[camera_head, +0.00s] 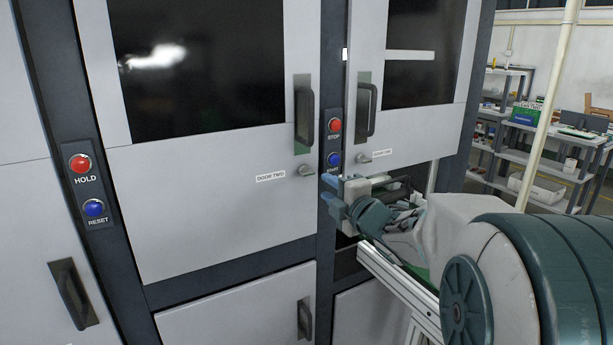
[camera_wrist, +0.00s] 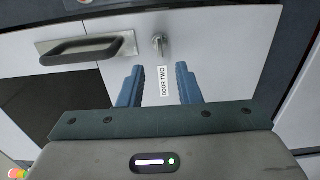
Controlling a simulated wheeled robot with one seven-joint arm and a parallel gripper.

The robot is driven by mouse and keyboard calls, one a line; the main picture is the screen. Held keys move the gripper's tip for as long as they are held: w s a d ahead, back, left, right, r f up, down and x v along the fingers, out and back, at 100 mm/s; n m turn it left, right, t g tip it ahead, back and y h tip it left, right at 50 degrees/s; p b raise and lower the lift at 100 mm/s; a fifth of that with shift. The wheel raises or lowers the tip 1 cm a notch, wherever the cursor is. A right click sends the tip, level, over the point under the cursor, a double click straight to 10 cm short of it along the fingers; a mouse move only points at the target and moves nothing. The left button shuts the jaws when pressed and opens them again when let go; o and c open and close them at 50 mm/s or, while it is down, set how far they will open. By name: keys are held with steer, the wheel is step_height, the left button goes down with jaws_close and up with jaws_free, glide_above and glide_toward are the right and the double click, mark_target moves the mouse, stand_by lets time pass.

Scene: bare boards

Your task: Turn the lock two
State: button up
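Lock two is a small silver knob (camera_head: 306,170) on the light grey door two (camera_head: 210,215), below its dark handle and right of the "DOOR TWO" label (camera_head: 270,177). In the wrist view the lock (camera_wrist: 159,43) is upper centre, beyond the fingertips, with the label (camera_wrist: 164,82) showing between the fingers. My gripper (camera_head: 331,191) is in front of the cabinet, right of and a little below the lock. It also shows in the wrist view (camera_wrist: 158,78), with its two blue fingers apart and nothing between them. The fingers do not touch the lock.
Door two's handle (camera_head: 304,113) stands out above the lock. Red and blue buttons (camera_head: 334,142) sit on the dark post to the right. Door one (camera_head: 420,125), with its own knob (camera_head: 364,159) and handle (camera_head: 366,110), is beyond the post. Shelves (camera_head: 545,155) stand at far right.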

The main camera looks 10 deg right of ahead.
mark_target(309, 174)
steer(key=p+x, duration=0.1)
steer(key=x, duration=0.7)
jaws_close()
